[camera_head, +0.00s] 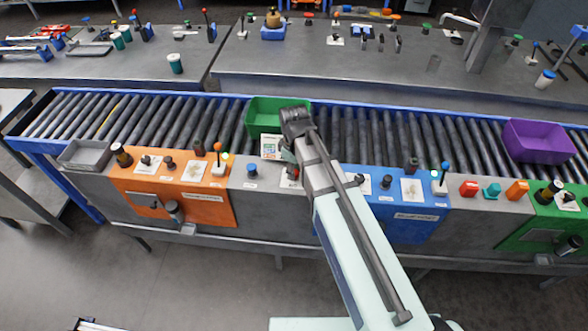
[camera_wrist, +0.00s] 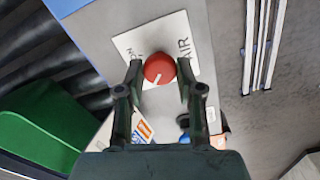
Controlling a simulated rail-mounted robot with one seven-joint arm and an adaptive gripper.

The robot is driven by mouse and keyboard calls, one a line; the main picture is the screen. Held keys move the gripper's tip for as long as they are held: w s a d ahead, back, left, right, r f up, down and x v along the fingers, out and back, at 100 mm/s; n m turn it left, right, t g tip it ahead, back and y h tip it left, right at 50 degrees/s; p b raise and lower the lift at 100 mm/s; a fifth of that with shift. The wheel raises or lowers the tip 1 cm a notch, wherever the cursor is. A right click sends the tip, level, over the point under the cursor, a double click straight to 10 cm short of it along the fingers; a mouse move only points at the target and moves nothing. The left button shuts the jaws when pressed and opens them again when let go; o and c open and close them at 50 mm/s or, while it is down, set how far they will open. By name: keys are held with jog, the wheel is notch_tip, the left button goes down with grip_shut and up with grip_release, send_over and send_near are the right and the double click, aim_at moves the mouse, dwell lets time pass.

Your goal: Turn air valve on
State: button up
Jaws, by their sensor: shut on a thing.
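The air valve is a round red knob (camera_wrist: 158,67) with a white pointer line, on a white label plate (camera_wrist: 128,42). The plate carries the words AIR and ON, the latter partly covered. My gripper (camera_wrist: 160,75) is shut on the knob, one finger on each side of it, in the wrist view. The pointer line slants toward the lower left of that picture. In the head view my gripper (camera_head: 290,158) is over the grey panel between the orange and blue panels, and my arm hides most of the valve.
A green bin (camera_head: 262,113) stands on the roller conveyor (camera_head: 190,118) just behind my gripper. A purple bin (camera_head: 538,142) is at the right. An orange panel (camera_head: 165,197) and a blue panel (camera_head: 385,212) with several knobs and levers flank the valve.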

jog(key=m, duration=1.1)
jog(key=shift+m, duration=2.1)
jog(key=o, duration=1.1)
jog(key=shift+o, duration=0.2)
notch_tip(320, 180, up, 12)
